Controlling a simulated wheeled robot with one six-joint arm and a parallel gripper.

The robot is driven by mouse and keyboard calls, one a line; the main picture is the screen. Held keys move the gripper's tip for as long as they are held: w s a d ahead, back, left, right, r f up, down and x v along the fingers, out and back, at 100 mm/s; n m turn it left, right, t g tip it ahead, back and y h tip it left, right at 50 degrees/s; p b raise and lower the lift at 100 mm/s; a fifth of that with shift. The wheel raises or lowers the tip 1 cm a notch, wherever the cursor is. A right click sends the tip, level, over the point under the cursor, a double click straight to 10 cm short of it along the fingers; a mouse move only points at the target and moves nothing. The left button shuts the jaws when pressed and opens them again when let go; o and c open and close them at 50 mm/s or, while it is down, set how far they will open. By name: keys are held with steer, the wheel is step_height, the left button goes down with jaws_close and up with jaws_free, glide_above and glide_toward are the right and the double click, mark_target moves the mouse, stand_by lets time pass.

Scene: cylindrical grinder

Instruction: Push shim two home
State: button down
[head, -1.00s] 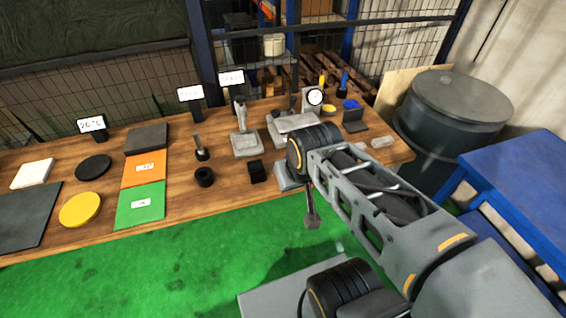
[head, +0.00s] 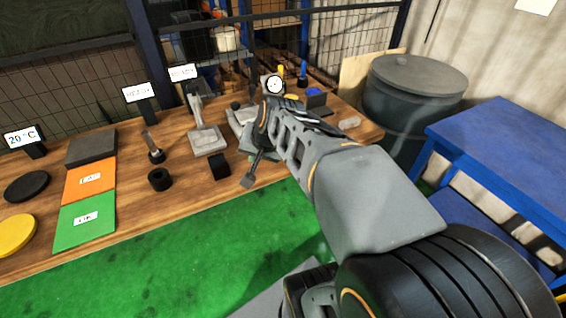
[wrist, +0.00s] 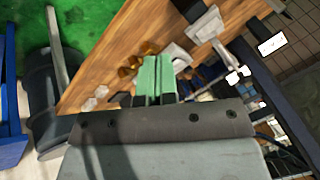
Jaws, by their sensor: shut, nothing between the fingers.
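My gripper (wrist: 157,60) shows in the wrist view as two green fingers held together with nothing between them. It points over the wooden bench. In the head view my own arm hides the fingers. A grey metal fixture (head: 241,118) with a dial gauge (head: 274,86) stands at the back of the bench, partly covered by my arm. I cannot pick out shim two in either view. Several small brown pieces (wrist: 128,68) lie near the fingertips in the wrist view, and I cannot tell what they are.
A grey stand (head: 206,139), a black block (head: 219,166) and a black ring (head: 160,179) are on the bench left of my arm. Orange (head: 90,183) and green (head: 85,220) plates lie further left. A dark drum (head: 410,95) and a blue table (head: 510,150) stand right.

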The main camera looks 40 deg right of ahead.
steer(key=w+d+f+m+t+h+b, duration=0.1)
steer(key=w+d+f+m+b, duration=0.2)
steer(key=d+f+m+b, duration=0.3)
steer(key=w+d+f+m+t+h+b, duration=0.1)
steer(key=d+f+m+b, duration=0.4)
steer(key=d, duration=0.8)
step_height(320, 180, down, 2)
steer(key=shift+w+m+t+b, duration=0.4)
steer(key=shift+w+t+b, duration=0.2)
steer(key=shift+w+b, duration=0.4)
steer(key=shift+f, duration=0.1)
steer(key=b+x, duration=0.1)
steer(key=x, duration=0.8)
steer(key=shift+f+b, duration=0.1)
steer(key=shift+b, duration=0.3)
steer(key=w, duration=0.3)
steer(key=shift+d+f, duration=0.15)
steer(key=shift+d, duration=0.1)
steer(key=shift+w+d, duration=0.1)
steer(key=shift+w, duration=0.7)
steer(key=shift+w+p, duration=0.1)
steer(key=shift+p, duration=0.25)
